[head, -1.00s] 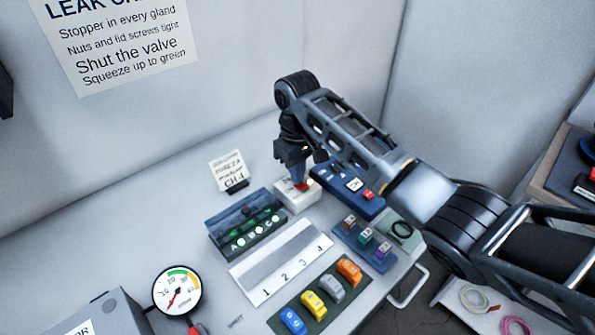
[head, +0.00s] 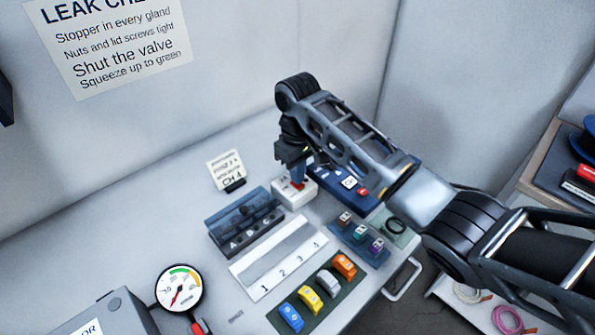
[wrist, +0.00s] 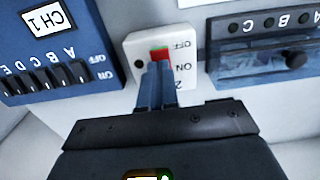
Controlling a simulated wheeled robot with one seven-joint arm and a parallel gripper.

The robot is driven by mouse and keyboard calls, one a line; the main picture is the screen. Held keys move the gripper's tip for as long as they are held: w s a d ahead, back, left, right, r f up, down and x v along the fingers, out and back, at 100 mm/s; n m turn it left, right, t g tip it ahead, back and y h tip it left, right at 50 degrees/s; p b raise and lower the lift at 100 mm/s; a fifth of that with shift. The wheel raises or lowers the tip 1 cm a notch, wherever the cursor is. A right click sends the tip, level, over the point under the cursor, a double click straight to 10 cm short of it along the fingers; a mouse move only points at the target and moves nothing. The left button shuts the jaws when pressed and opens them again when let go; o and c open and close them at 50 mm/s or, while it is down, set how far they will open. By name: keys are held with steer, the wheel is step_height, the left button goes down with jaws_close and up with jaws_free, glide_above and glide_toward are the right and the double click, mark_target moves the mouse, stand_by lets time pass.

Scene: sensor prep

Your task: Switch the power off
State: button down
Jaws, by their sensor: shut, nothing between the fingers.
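The white power switch box (head: 293,197) stands at the back of the bench, and it also shows in the wrist view (wrist: 135,45). In the head view my gripper (head: 298,184) points down over the box. The dark lamp panel (head: 243,222) beside it shows unlit lamps.
A blue switch unit (wrist: 55,60) stands close on one side of the box, the lamp panel on the other. A numbered white tray (head: 262,272), a green mat (head: 335,305) with coloured connectors, and a pressure gauge (head: 178,290) lie nearer the front.

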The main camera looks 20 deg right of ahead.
step_height(320, 180, up, 14)
steer(key=p, duration=0.2)
steer(key=shift+w, duration=0.1)
stand_by(0.6)
